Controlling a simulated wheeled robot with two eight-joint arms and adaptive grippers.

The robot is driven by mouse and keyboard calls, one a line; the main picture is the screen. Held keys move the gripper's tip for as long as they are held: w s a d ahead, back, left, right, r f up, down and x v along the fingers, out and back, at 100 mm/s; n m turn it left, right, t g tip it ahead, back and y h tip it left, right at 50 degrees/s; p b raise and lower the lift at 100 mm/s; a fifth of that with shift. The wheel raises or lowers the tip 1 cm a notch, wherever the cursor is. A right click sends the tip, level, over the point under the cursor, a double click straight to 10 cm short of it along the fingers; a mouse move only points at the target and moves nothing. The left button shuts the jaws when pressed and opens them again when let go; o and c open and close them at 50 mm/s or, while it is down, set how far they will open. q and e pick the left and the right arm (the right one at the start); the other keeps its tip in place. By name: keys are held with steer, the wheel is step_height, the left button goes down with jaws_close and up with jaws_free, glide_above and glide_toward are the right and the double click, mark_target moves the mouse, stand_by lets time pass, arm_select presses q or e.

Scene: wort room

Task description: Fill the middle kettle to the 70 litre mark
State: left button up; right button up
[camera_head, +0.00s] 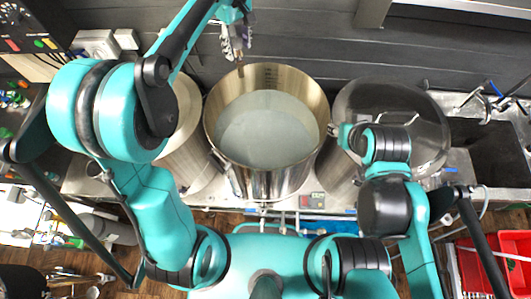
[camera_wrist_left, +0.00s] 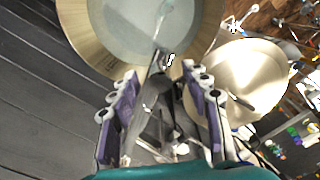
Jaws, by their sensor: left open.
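The middle kettle (camera_head: 318,95) is a large open steel pot with cloudy pale liquid (camera_head: 265,130) inside. Its litre marks cannot be read. The kettle also shows at the top of the left wrist view (camera_wrist_left: 88,45). My left gripper (camera_head: 237,48) is above the back rim of this kettle. Its purple-padded fingers (camera_wrist_left: 158,95) are apart, with a metal tap spout (camera_wrist_left: 158,65) between them. A thin pale streak (camera_wrist_left: 162,18) lies beyond the spout over the liquid; it looks like running water. My right gripper (camera_head: 347,136) is beside the right kettle's rim; its fingers are unclear.
The left kettle (camera_head: 188,110) stands partly behind my left arm. The right kettle (camera_head: 390,105) has a dark, shiny domed top. A sink (camera_head: 490,150) with a tap is at the right. A small red display (camera_head: 313,200) is at the bench front. Red crates (camera_head: 475,270) stand at lower right.

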arm_select(q)
step_height(320, 180, up, 12)
stand_by(0.4)
